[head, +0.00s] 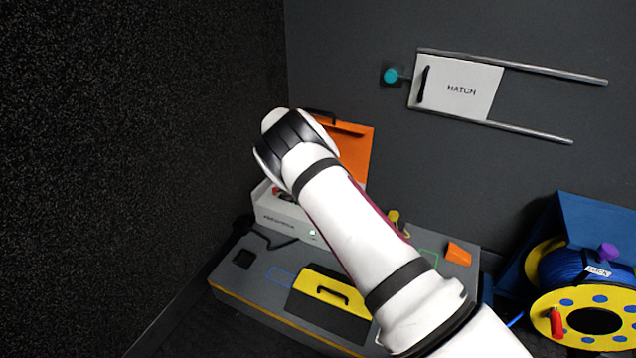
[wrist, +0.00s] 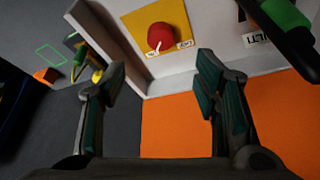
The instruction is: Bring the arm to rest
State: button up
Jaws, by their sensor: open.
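My arm (head: 350,225) reaches from the lower right of the head view up to the middle, bent at a black joint. It hides my gripper there. In the wrist view my gripper (wrist: 162,72) is open, its two dark fingers well apart with nothing between them. Beyond the fingertips is a white box (wrist: 212,42) with a red round knob (wrist: 160,37) on a yellow plate (wrist: 130,22). The fingers appear apart from the knob. An orange panel (wrist: 185,125) lies below and between the fingers. The white box also shows in the head view (head: 285,213), partly behind my arm.
A grey bench (head: 240,283) holds a yellow plate with a handle (head: 325,293) and an orange block (head: 458,254). A green-and-black handle (wrist: 285,15) is close at the wrist view's upper right. A hatch (head: 465,88) is on the wall; a cable reel (head: 590,275) stands at right.

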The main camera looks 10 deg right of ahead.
dwell(0.4)
jog(key=s+d+r+y, duration=0.1)
jog(key=s+d+r, duration=0.1)
jog(key=s+r, duration=0.45)
jog(key=s+d+r+n+g+y, duration=0.1)
jog(key=s+r, duration=0.2)
jog(key=r, duration=0.7)
jog(key=s+d+r+y, duration=0.15)
jog(key=s+r, duration=0.25)
jog(key=r, duration=0.4)
jog(key=s+r+n+y, duration=0.1)
jog(key=s+r+n, duration=0.1)
jog(key=s+r, duration=0.6)
jog(key=s+r+n, duration=0.2)
jog(key=s+r, duration=0.2)
jog(key=s, duration=0.8)
jog(key=s+f+n+g+p, duration=0.15)
jog(key=s+n, duration=0.45)
jog(key=s, duration=2.3)
notch_tip(320, 180, up, 40)
jog(key=t+p, duration=0.4)
jog(key=p, duration=3.4)
jog(key=shift+w+n+h, duration=0.25)
jog(key=shift+n+h, duration=0.05)
jog(key=shift+h, duration=0.05)
